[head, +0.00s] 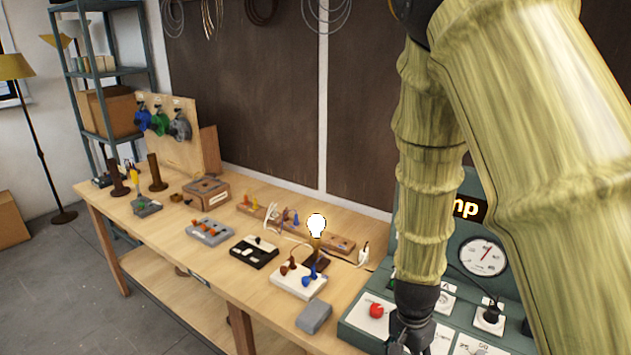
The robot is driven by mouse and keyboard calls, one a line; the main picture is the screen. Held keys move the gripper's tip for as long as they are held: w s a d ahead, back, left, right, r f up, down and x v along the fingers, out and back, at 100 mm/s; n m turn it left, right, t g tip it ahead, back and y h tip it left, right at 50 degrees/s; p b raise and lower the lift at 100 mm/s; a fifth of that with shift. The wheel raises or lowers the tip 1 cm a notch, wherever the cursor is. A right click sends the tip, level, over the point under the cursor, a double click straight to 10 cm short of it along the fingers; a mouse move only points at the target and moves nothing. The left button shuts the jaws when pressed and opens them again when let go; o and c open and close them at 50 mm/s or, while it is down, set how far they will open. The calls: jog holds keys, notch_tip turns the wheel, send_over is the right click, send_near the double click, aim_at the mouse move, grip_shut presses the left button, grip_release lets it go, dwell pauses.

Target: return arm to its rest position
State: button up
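My arm fills the right side of the head view, its links covered in a yellow-green bamboo-like texture. My gripper (411,335) hangs dark at the lower end of the arm, over the left part of the green test panel (357,318). Its fingers are small and dark against the panel, so I cannot tell if they are open or shut. I see nothing clearly held in it. A lit bulb (316,226) stands upright on the workbench (205,257), left of my arm.
The green panel carries a gauge (483,257) and a red knob (376,310) close to my gripper. A grey block (314,316), a white terminal board (298,281) and a black switch box (254,252) lie on the bench. A shelf (100,70) and a floor lamp (40,150) stand at left.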

jog(key=s+d+f+n, duration=0.25)
jog(key=s+f, duration=0.25)
jog(key=f, duration=0.4)
jog(key=s+d+f+n, duration=0.1)
jog(key=s+f+n, duration=0.3)
jog(key=s+f, duration=0.3)
jog(key=s+f+n+y, duration=0.1)
jog(key=s+f+n, duration=0.3)
jog(key=s+f, duration=0.7)
notch_tip(320, 180, down, 7)
jog(key=b, duration=0.8)
jog(key=shift+s+a+r, duration=0.2)
jog(key=shift+s+a, duration=0.15)
